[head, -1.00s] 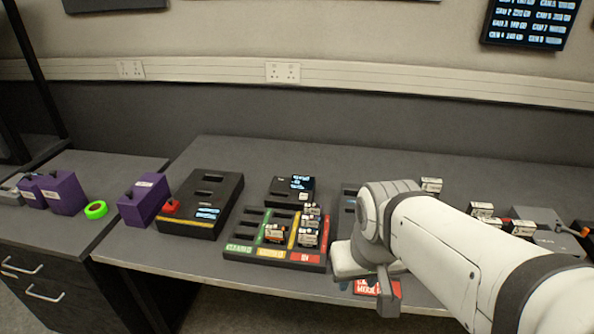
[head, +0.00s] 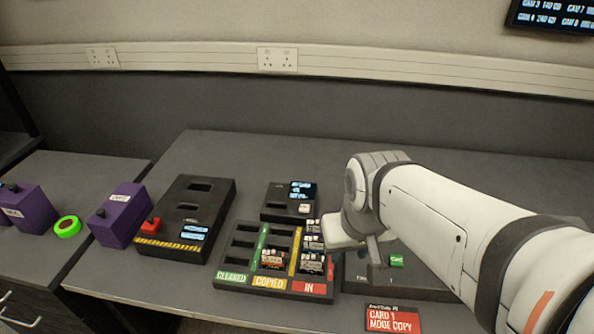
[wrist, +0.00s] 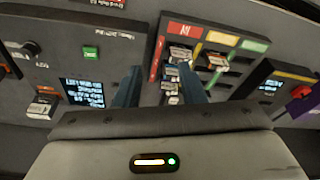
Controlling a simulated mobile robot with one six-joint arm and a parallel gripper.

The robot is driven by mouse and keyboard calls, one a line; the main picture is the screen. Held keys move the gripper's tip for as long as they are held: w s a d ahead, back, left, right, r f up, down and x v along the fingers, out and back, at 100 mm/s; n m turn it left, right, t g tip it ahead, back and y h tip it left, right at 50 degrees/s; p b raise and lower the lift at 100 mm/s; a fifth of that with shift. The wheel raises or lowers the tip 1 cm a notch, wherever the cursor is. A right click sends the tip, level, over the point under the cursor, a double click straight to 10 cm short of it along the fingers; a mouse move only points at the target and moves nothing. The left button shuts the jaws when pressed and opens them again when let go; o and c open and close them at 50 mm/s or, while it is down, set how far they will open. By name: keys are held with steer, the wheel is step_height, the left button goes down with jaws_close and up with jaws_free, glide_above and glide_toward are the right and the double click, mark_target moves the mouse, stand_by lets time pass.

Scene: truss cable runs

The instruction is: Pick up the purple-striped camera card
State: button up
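Several small camera cards stand in the sorting tray (head: 226,285). One with an orange-red band (head: 272,259) is in the COPIED column, and others, such as the front card (head: 312,264), are in the red-labelled IN column. I cannot make out a purple stripe on any card. My gripper (wrist: 161,82) is open in the wrist view, its two dark blue fingers apart, with IN-column cards (wrist: 170,72) showing between and beyond them. No card is visibly held. In the head view my arm hides part of the area right of the tray.
A small reader with a screen (head: 279,201) stands behind the tray. A black unit with a red switch (head: 187,215) and a purple box (head: 117,214) are to the left. The rear desktop is clear.

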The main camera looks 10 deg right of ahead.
steer(key=shift+s+a, duration=0.1)
steer(key=shift+a, duration=0.05)
steer(key=shift+o, duration=1.4)
steer(key=shift+w+a, duration=0.1)
steer(key=shift+w, duration=0.15)
steer(key=o, duration=0.6)
steer(key=w+f+m+g+p, duration=0.1)
steer(key=w+f+p, duration=0.1)
steer(key=w, duration=0.9)
steer(key=shift+w+a+f+m, duration=0.15)
steer(key=shift+w+f+m, duration=0.05)
steer(key=shift+w+m, duration=0.15)
steer(key=m+g+p, duration=0.1)
steer(key=m+g, duration=0.1)
glide_above(316, 221)
steer(key=shift+n, duration=0.25)
steer(key=f, duration=0.6)
steer(key=shift+s+f, duration=0.25)
steer(key=shift+f, duration=0.15)
steer(key=shift+w+f, duration=0.25)
steer(key=shift+f, duration=0.5)
steer(key=shift+f+p, duration=0.6)
steer(key=shift+f, duration=2.85)
